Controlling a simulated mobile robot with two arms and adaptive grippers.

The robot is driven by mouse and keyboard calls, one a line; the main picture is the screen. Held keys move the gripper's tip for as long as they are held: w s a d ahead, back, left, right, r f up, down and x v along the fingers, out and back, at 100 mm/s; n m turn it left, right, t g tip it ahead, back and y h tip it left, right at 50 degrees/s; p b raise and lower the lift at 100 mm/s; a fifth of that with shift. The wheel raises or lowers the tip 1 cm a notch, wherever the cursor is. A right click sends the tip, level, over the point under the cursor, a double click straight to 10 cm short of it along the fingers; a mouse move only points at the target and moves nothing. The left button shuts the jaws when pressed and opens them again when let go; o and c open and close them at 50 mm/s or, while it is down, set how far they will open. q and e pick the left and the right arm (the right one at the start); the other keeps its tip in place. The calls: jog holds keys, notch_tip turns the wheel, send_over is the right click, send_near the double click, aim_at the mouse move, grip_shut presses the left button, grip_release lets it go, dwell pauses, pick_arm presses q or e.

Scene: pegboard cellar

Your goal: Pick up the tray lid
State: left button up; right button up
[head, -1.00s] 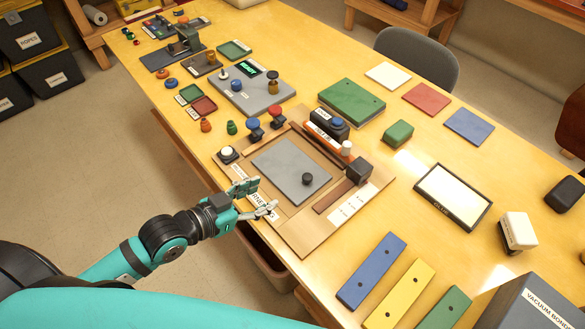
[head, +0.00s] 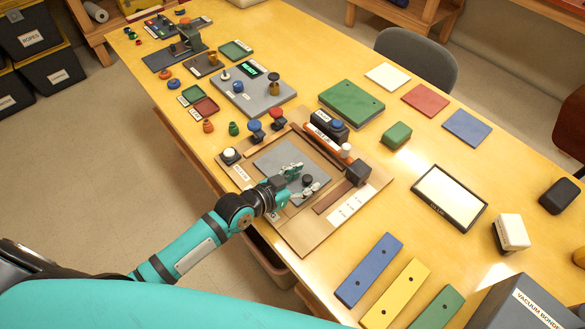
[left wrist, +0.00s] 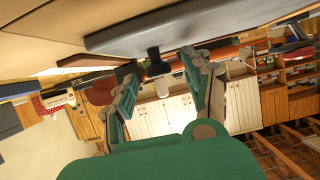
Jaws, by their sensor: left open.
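The tray lid (head: 270,158) is a flat grey plate with a black knob (head: 308,180). It lies in a wooden tray (head: 300,240) near the table's front edge. My left gripper (head: 303,177) is over the lid, open, with one finger on each side of the knob. In the left wrist view the lid's grey edge (left wrist: 215,28) is at the top, and the knob (left wrist: 153,58) shows between the spread fingertips of the left gripper (left wrist: 160,66). I cannot tell whether either finger touches the knob. My right gripper is not in view.
A black block (head: 358,172) and an orange-and-white marker-like piece (head: 325,139) stand at the tray's right and back. A white push button (head: 230,154) is at its left corner. Blue (head: 368,270), yellow and green bars lie to the right.

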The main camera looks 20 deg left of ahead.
pick_arm(q)
grip_shut()
dwell(0.3)
